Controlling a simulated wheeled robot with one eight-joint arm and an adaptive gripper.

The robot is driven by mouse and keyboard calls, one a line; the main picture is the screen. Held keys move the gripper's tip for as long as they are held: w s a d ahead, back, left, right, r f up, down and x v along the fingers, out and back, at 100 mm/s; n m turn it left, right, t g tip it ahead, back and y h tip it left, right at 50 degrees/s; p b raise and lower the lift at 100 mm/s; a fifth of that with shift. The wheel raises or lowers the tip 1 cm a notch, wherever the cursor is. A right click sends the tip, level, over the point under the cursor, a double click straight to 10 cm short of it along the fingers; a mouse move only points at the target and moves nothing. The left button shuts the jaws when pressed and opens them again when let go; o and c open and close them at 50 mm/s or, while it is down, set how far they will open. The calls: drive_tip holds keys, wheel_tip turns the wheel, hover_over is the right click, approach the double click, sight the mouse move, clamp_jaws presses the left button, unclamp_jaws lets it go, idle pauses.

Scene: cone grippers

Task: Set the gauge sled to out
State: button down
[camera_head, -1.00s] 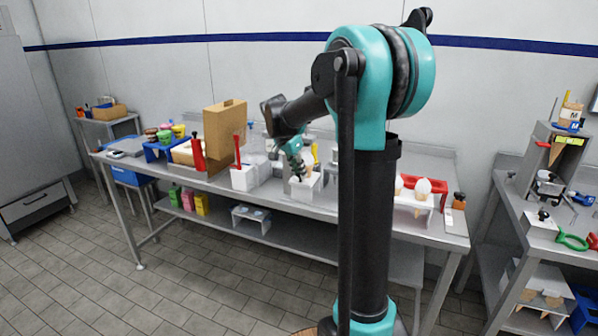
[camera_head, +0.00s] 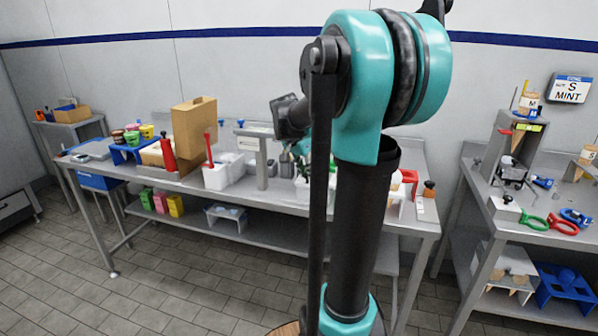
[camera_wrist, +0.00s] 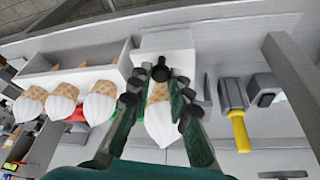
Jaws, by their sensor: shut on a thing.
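My gripper (camera_wrist: 160,75) points down at the bench in the wrist view. Its green fingers are shut about a black knob (camera_wrist: 159,68) on a white block (camera_wrist: 164,45), which looks like the gauge sled. An ice-cream cone with a white scoop (camera_wrist: 161,124) shows between the fingers; I cannot tell whether they touch it. In the head view my gripper (camera_head: 299,155) is at the middle of the long bench, partly hidden by my arm, so the sled's position cannot be read there.

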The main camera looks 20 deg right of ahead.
drive_tip(key=shift+s+d, duration=0.1)
drive_tip(key=shift+d, duration=0.1)
drive_tip(key=c, duration=1.4)
unclamp_jaws()
drive_tip(key=shift+r, duration=0.1)
drive_tip(key=v, duration=1.2)
drive_tip(key=s+a+f+n+y, duration=0.1)
drive_tip(key=s+f+n, duration=0.3)
drive_tip(key=f, duration=0.5)
drive_tip(key=s+a+f+n+t+y, duration=0.1)
drive_tip(key=s+a+f+n, duration=0.2)
drive_tip(key=s+f, duration=0.6)
drive_tip(key=s+a+f+n+y, duration=0.1)
drive_tip(key=s+a+f+n, duration=0.3)
drive_tip(key=s+f, duration=0.3)
wheel_tip(320, 180, down, 3)
drive_tip(key=shift+f+n+t+y, duration=0.2)
drive_tip(key=shift+n+t+y, duration=0.1)
drive_tip(key=shift+t+y, duration=0.1)
